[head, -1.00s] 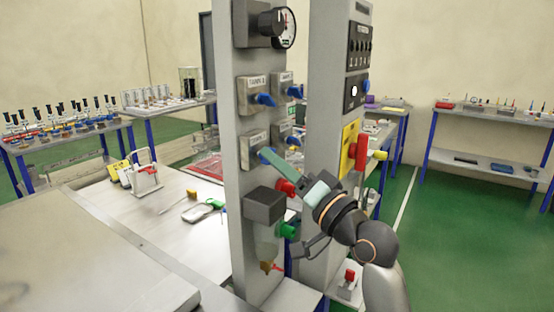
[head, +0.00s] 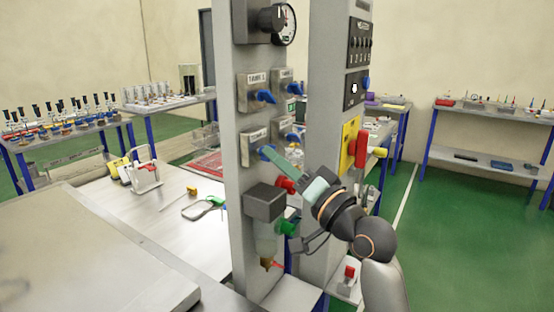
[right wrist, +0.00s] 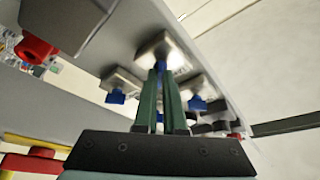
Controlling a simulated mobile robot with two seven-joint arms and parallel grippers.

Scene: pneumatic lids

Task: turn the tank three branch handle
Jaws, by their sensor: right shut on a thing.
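The grey panel post carries several boxes with blue handles. My right gripper (head: 268,152) is at the lower left box (head: 254,146), its green fingers shut on that box's blue handle (head: 264,155). The box label is too small to read for sure, so I cannot confirm it is tank three. In the right wrist view, the green fingers (right wrist: 160,74) close on the blue handle (right wrist: 161,66) under a pale box (right wrist: 164,47). The fingers hide part of the handle. My left gripper is not in view.
Other blue handles sit close by, above (head: 265,97) and to the right (head: 292,137). A red knob (head: 286,185), a green knob (head: 287,228) and a dark grey box (head: 264,203) are just below my gripper. A second post (head: 325,120) stands to the right.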

